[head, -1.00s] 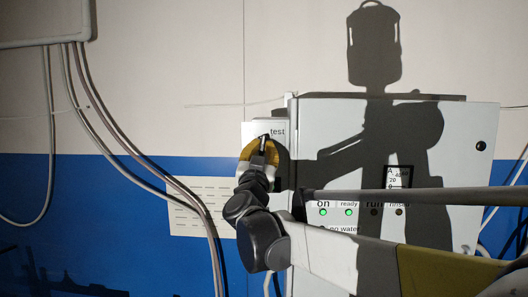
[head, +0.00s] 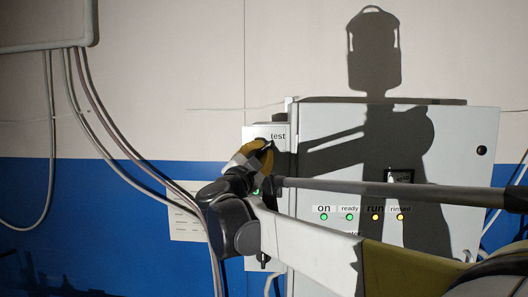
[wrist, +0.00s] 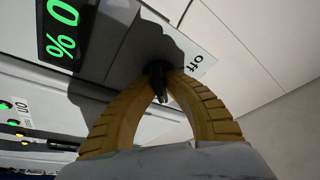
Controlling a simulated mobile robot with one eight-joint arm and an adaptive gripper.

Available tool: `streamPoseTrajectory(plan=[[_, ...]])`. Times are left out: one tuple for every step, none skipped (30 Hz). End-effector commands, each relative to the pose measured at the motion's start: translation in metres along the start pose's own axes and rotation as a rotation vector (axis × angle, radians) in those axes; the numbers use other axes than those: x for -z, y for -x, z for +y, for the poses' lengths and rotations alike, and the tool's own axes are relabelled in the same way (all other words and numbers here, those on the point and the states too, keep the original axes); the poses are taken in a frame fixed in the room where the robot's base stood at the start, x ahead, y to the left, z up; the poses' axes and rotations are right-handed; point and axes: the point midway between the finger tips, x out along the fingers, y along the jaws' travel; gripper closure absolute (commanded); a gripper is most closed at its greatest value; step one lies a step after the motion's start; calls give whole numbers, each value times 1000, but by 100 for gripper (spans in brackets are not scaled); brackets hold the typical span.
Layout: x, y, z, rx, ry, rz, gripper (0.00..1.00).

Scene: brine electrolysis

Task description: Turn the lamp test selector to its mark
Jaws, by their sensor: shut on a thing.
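The lamp test selector (wrist: 157,72) is a small black knob on a pale panel in the wrist view. The word "off" stands beside it on the right. My gripper (wrist: 163,94) has its yellow ribbed fingers closed on the knob from two sides. In the head view my gripper (head: 265,147) is at the small panel (head: 251,132) left of the cabinet, just below the word "test". There the fingers and wrist largely hide the knob, and I cannot make out its mark.
The grey cabinet (head: 470,180) stands to the right, with lamps "on" (head: 324,217), "ready" (head: 350,217), "run" (head: 375,217) and "rinsed" (head: 400,217) lit. A green-digit display (wrist: 62,30) is near the knob. Cables (head: 130,160) hang at left.

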Motion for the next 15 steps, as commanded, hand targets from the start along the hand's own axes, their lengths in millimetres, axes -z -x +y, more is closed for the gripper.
streamPoseTrajectory(plan=[[0,0,-1,-1,-4,1,100],[0,0,-1,-2,-6,1,100],[0,0,-1,-2,-8,1,100],[0,0,-1,-3,-10,1,100],[0,0,-1,-3,-10,1,100],[0,0,-1,-3,-11,1,100],[0,0,-1,-3,-11,1,100],[0,0,-1,-3,-11,1,100],[0,0,-1,-3,-11,1,100],[0,0,-1,-3,-10,0,100],[0,0,-1,-3,-10,0,100],[0,0,-1,-3,-10,0,100],[0,0,-1,-3,-10,0,100],[0,0,-1,-3,-10,0,100],[0,0,-1,-3,-10,0,76]])
